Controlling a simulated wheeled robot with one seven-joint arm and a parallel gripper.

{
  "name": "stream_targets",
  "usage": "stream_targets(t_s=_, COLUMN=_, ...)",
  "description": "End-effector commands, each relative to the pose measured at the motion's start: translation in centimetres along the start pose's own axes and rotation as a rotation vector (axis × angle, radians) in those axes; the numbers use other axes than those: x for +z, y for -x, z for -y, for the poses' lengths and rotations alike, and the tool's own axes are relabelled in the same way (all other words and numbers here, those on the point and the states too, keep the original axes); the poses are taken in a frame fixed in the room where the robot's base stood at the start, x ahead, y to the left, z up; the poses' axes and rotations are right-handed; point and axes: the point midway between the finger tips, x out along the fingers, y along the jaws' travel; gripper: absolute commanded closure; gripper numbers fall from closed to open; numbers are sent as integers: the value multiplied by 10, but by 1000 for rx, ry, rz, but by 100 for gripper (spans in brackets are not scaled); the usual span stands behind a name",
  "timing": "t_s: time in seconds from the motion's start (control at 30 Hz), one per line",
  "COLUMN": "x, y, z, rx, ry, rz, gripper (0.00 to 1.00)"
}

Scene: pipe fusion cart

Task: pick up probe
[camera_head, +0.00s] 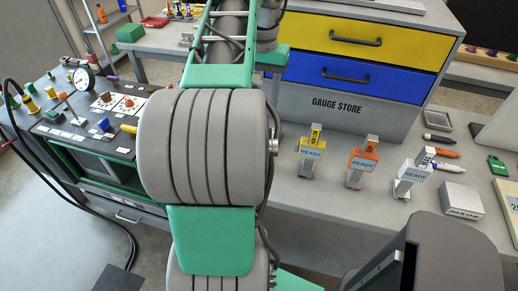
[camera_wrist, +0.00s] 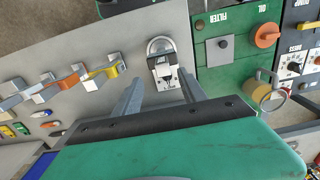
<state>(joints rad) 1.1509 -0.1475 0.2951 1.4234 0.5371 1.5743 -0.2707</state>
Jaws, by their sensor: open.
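I cannot tell for sure which object is the probe. In the wrist view a small silver and white device with a rounded clear-looking top (camera_wrist: 162,62) stands on the grey bench, beyond and between my fingers. My gripper (camera_wrist: 160,88) is open with two grey fingers, one on each side of that device in the picture. In the head view my arm covers the middle, and neither my gripper's fingers nor that device can be made out there.
Yellow (camera_head: 311,150), orange (camera_head: 363,160) and white (camera_head: 412,174) READY-tagged stands are on the grey bench, before the GAUGE STORE cabinet (camera_head: 345,112). Several pens lie to the right. The green OIL FILTER panel (camera_wrist: 236,75) is right of my fingers. A control cart (camera_head: 85,110) stands left.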

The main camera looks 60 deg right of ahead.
Motion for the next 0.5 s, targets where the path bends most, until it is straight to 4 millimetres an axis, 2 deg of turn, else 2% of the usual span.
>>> stream_targets(t_s=0.03, x=0, y=-15, z=0, rx=0, ry=0, rz=-1, gripper=51)
stream_targets(t_s=0.3, x=1, y=-60, z=5, rx=0, ry=2, rz=-4, gripper=51)
stream_targets(t_s=0.5, x=1, y=-63, z=5, rx=1, ry=3, rz=-4, gripper=51)
